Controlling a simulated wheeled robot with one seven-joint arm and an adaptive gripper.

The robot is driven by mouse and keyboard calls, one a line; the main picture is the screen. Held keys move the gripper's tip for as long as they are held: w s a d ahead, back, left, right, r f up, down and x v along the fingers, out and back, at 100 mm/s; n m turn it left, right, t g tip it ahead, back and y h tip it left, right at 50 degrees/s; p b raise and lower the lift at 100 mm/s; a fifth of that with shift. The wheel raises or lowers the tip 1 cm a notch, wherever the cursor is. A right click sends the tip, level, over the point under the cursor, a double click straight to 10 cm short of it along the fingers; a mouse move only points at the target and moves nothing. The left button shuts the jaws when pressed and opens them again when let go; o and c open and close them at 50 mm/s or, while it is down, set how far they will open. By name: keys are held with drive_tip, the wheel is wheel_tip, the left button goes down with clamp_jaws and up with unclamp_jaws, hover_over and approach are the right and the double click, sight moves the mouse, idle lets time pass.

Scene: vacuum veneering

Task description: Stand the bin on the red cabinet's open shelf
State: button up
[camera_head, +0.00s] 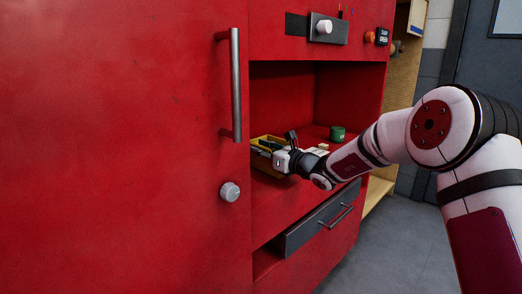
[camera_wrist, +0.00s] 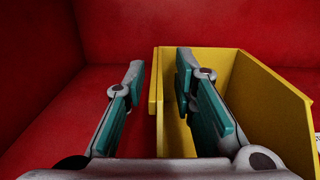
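The yellow bin (camera_head: 262,141) is inside the red cabinet's open shelf (camera_head: 330,95), at its left side. In the wrist view the bin (camera_wrist: 265,105) stands upright with its open top facing up. It appears to rest on the red shelf floor, though its base is mostly hidden. My gripper (camera_wrist: 158,68) has its fingers apart, one on each side of the bin's left wall. The left finger is outside the bin and the right finger is inside it. A gap shows between the left finger and the wall. In the head view my gripper (camera_head: 279,147) partly hides the bin.
A green cup (camera_head: 337,133) stands deeper on the shelf to the right, with small pale pieces (camera_head: 320,148) near it. A dark-fronted drawer (camera_head: 318,222) juts out below. A tall door handle (camera_head: 236,85) stands out left of the opening.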

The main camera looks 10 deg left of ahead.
drive_tip(key=shift+r, duration=0.1)
drive_tip(key=shift+d+r, duration=0.1)
drive_tip(key=p+v, duration=0.2)
drive_tip(key=v, duration=1)
drive_tip(key=shift+p, duration=0.4)
